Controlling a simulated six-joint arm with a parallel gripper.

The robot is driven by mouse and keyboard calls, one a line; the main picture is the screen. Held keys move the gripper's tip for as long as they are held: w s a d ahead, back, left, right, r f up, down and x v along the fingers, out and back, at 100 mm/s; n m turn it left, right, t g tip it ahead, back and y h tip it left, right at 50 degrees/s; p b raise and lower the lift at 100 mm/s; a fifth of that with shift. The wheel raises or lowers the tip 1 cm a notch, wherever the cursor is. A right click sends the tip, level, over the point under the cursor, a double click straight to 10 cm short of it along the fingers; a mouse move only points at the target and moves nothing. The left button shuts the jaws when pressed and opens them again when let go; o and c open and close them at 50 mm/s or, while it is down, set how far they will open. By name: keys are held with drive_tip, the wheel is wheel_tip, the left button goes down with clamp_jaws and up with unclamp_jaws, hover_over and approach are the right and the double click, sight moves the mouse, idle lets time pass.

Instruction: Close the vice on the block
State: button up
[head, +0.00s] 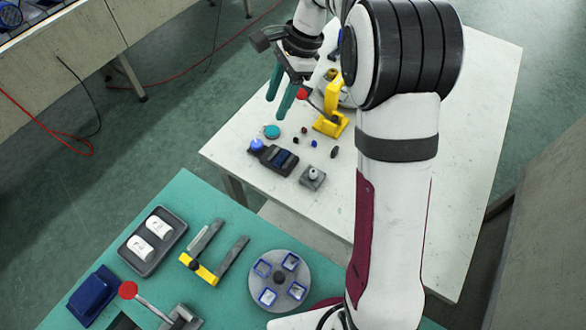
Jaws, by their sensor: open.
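What looks like the vice is a small dark base (267,163) on the white table, with a blue round knob (256,145) at its left end. A dark blue block (283,160) sits in it; whether the jaws touch the block is too small to tell. My gripper (278,106) has two teal fingers, apart and with nothing seen between them. It hangs in the picture above the vice, apart from the knob, beside a yellow stand.
A teal disc (272,131), small loose parts and a grey block (313,178) surround the vice. A green bench (185,195) in front holds a tray and round plate.

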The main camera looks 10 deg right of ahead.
drive_tip(key=s+r+n, duration=0.2)
drive_tip(key=s+n, duration=0.1)
drive_tip(key=s, duration=0.7)
drive_tip(key=s+a+r+n+h, duration=0.1)
drive_tip(key=s+r+n, duration=0.1)
drive_tip(key=s, duration=0.8)
drive_tip(key=shift+a+n, duration=0.2)
drive_tip(key=shift+n, duration=0.6)
drive_tip(key=shift+o, duration=0.3)
drive_tip(key=shift+r, duration=0.1)
drive_tip(key=shift+o, duration=1.2)
drive_tip(key=w+f+m+t, duration=0.1)
drive_tip(key=w+f+m, duration=0.3)
drive_tip(key=w+m, duration=0.4)
drive_tip(key=w, duration=0.5)
drive_tip(key=shift+m, duration=0.3)
drive_tip(key=m+t, duration=0.2)
drive_tip(key=m, duration=0.5)
approach(257, 143)
drive_tip(key=shift+y, duration=0.4)
drive_tip(key=x, duration=0.8)
drive_tip(key=shift+w+d+f, duration=0.15)
drive_tip(key=shift+f, duration=0.3)
